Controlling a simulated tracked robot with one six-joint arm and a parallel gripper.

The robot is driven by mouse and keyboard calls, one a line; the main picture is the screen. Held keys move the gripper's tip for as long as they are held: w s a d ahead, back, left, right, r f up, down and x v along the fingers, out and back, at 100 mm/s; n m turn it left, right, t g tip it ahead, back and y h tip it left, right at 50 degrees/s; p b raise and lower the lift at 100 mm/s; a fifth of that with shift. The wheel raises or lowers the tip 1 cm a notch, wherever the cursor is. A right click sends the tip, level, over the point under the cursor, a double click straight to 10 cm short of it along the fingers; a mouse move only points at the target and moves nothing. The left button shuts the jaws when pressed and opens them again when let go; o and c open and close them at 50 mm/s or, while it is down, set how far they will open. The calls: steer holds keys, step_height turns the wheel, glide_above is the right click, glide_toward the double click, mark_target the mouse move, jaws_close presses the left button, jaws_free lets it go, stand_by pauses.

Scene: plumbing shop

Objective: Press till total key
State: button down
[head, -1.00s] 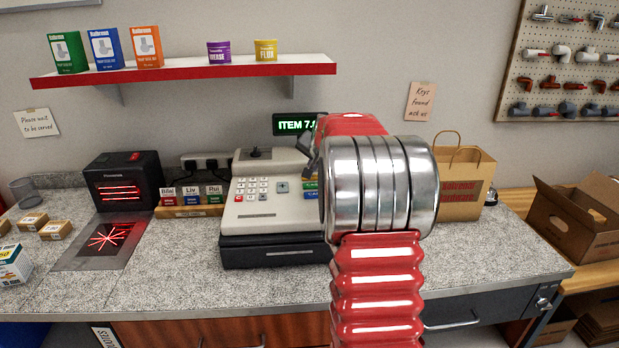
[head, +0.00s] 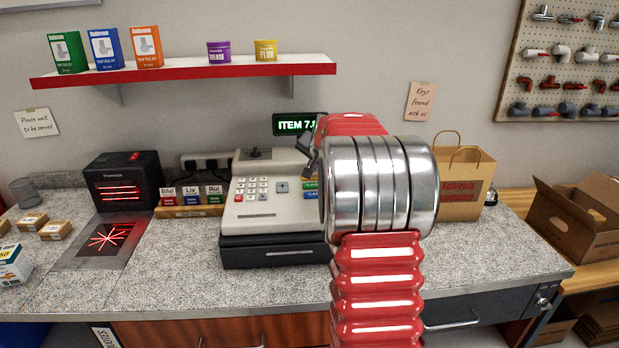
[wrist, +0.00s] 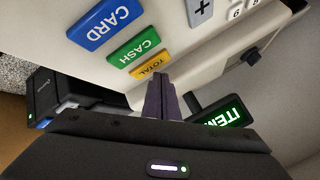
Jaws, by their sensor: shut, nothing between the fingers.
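The till (head: 270,225) stands on the counter, with white number keys and the edges of green and blue keys showing beside my arm. In the wrist view the yellow TOTAL key (wrist: 149,68) is at the end of a row with the green CASH key (wrist: 133,51) and the blue CARD key (wrist: 105,22). My gripper (wrist: 161,78) is shut and empty, its fingertips close by the TOTAL key's edge. I cannot tell whether they touch it. In the head view my arm hides the gripper and the TOTAL key.
The green-lit ITEM display (head: 296,124) stands behind the till and shows near my fingers in the wrist view (wrist: 225,116). A card rack (head: 190,198) and scanner (head: 124,182) are to the left, a paper bag (head: 462,180) to the right. A shelf (head: 190,72) is above.

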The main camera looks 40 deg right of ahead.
mark_target(313, 179)
steer(key=shift+f, duration=0.1)
steer(key=shift+f, duration=0.4)
stand_by(0.5)
steer(key=shift+r, duration=0.55)
step_height(313, 179, up, 6)
stand_by(1.1)
steer(key=shift+s+a, duration=0.1)
stand_by(0.6)
